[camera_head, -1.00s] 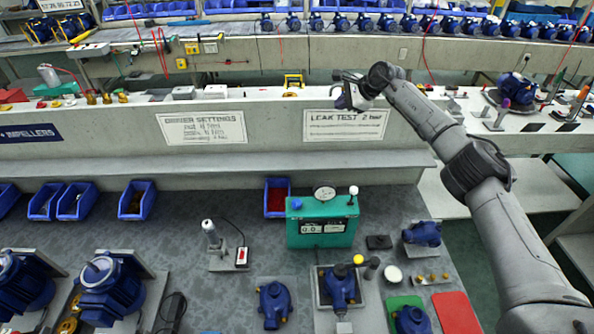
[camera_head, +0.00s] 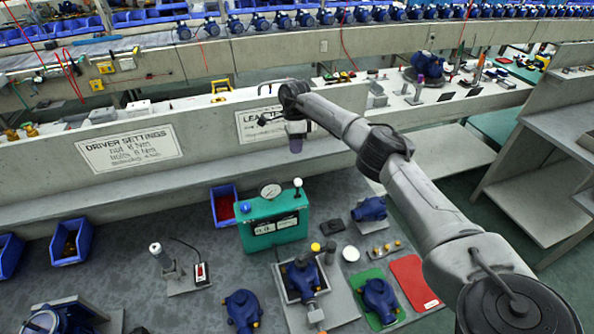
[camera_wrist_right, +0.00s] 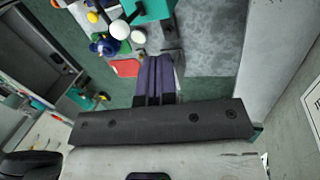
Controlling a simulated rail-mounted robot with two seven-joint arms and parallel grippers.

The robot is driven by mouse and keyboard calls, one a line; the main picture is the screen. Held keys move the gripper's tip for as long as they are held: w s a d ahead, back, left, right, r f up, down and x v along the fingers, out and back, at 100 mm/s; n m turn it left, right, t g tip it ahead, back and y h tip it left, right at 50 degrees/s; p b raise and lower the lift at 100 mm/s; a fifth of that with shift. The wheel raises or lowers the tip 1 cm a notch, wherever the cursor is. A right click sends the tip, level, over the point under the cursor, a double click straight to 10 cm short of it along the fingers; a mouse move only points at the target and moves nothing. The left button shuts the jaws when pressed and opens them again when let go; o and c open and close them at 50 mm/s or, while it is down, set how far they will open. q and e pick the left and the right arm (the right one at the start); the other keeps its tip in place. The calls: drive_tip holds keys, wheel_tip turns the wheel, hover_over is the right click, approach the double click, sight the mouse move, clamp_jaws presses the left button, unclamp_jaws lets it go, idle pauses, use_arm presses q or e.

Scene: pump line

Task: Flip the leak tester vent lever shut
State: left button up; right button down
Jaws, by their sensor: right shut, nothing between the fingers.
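The leak tester (camera_head: 262,232) is a green box with a round gauge on top, standing on the grey bench. Its vent lever (camera_head: 298,188) stands upright at the tester's right end, tipped with a white knob. In the right wrist view the white knob (camera_wrist_right: 120,29) shows left of the fingers, by a corner of the green tester (camera_wrist_right: 155,9). My right gripper (camera_head: 296,145) points down, above and behind the lever and apart from it. Its purple fingers (camera_wrist_right: 157,76) are shut and empty. My left gripper is not in view.
A blue pump in a fixture (camera_head: 302,278), a white round puck (camera_head: 350,254) and a red mat (camera_head: 413,280) lie in front and to the right. A red-filled blue bin (camera_head: 224,206) is at the tester's left. A ledge wall with signs (camera_head: 127,148) runs behind.

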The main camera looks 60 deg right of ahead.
sight(298, 187)
use_arm(q)
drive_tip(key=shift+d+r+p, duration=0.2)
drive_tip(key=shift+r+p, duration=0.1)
drive_tip(key=shift+p, duration=0.05)
use_arm(e)
drive_tip(key=s+a+f, duration=0.3)
drive_tip(key=a+f, duration=0.1)
drive_tip(key=f, duration=0.1)
drive_tip(key=shift+f, duration=0.25)
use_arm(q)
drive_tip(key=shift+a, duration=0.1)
use_arm(e)
drive_tip(key=shift+a, duration=0.15)
